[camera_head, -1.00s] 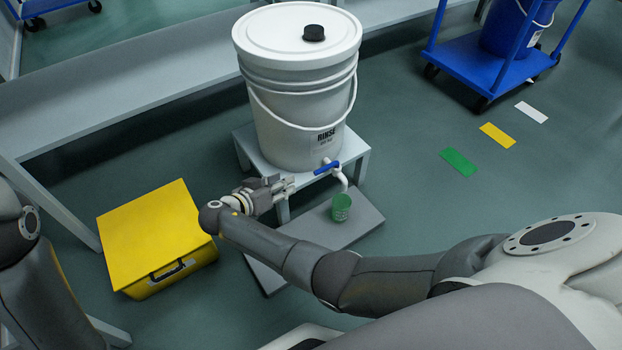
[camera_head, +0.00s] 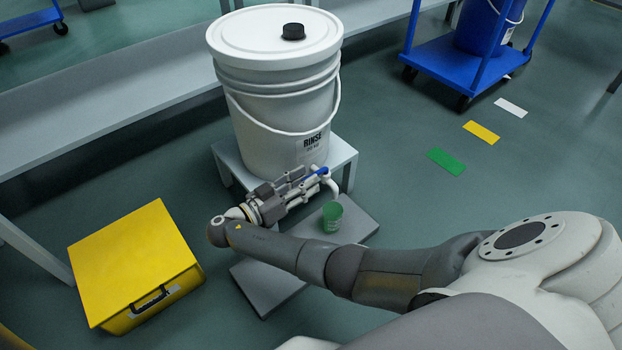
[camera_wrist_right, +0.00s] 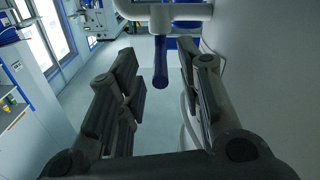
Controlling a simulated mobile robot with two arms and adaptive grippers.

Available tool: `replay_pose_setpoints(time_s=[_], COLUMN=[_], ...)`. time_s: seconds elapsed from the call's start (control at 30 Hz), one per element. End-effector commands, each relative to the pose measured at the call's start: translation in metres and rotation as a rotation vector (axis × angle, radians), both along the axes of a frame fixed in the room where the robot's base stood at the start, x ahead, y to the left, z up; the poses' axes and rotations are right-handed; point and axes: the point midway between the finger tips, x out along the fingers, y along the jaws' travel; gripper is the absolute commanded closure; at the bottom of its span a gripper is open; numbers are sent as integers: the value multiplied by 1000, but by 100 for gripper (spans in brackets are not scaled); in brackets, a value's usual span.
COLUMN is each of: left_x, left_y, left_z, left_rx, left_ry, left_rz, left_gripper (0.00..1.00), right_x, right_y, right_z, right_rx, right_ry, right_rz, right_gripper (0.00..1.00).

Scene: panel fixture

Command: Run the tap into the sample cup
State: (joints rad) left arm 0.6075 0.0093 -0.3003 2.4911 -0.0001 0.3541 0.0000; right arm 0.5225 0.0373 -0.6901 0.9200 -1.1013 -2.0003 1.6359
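A white bucket (camera_head: 270,110) marked RINSE stands on a small grey stand (camera_head: 345,155). Its white tap (camera_head: 333,187) has a blue lever (camera_head: 322,171) and a downward spout. The green sample cup (camera_head: 331,218) stands upright on a low grey slab, below the spout in the head view. My right gripper (camera_head: 306,183) is at the tap from the left. In the right wrist view, its fingers (camera_wrist_right: 157,70) are apart, with the blue lever (camera_wrist_right: 160,65) between them and gaps on both sides. My left gripper is out of view.
A yellow case (camera_head: 135,260) lies on the floor at the left. The grey slab (camera_head: 265,285) passes beneath my right arm. A long grey bench (camera_head: 110,95) runs behind the bucket. A blue cart (camera_head: 440,75) stands at the back right, near coloured floor marks.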

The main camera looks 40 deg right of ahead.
Motion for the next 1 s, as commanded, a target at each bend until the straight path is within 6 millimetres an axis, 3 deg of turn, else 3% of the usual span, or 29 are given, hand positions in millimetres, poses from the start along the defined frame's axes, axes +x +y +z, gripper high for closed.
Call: replay_pose_setpoints(time_s=[0.2, 0.57, 0.83, 1.0], left_x=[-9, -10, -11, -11], left_y=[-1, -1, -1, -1], left_z=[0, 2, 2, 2], left_rx=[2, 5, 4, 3], left_ry=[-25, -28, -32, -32], left_rz=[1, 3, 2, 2], left_gripper=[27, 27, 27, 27], right_x=[2, 2, 2, 2], right_y=[-23, -27, -27, -26], right_z=[-1, 0, 0, 0], right_rx=[0, 1, 1, 2], right_ry=[0, 1, 1, 1], right_rz=[0, 0, 0, 1], right_gripper=[66, 66, 98, 100])
